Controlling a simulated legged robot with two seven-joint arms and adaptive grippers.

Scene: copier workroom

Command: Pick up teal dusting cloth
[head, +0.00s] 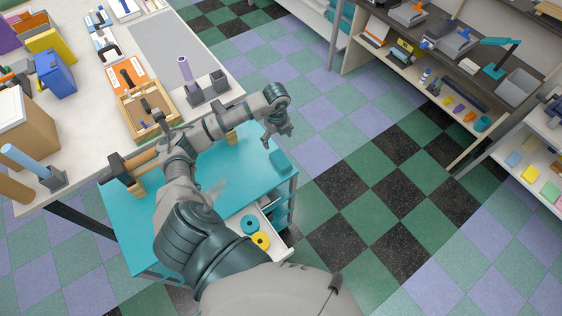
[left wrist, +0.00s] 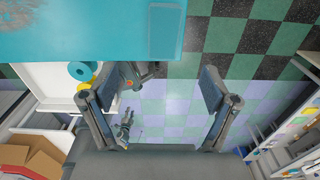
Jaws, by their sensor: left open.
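The teal dusting cloth (head: 280,160) is a small flat folded square at the right corner of the turquoise cart top (head: 240,175). In the left wrist view the cloth (left wrist: 167,30) lies near the cart edge, ahead of the fingers. My left gripper (head: 278,136) is open and empty, apart from the cloth and just beyond it in the head view. Its two fingers frame the lower middle of the left wrist view (left wrist: 147,84), with floor showing between them. My right gripper is not seen in the head view.
An open white drawer (head: 270,222) holds a teal roll (head: 250,224) and a yellow roll (head: 261,240) below the cart top. A cluttered white table (head: 165,45) stands beyond the cart. Shelves (head: 435,75) stand at the right across clear checkered floor.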

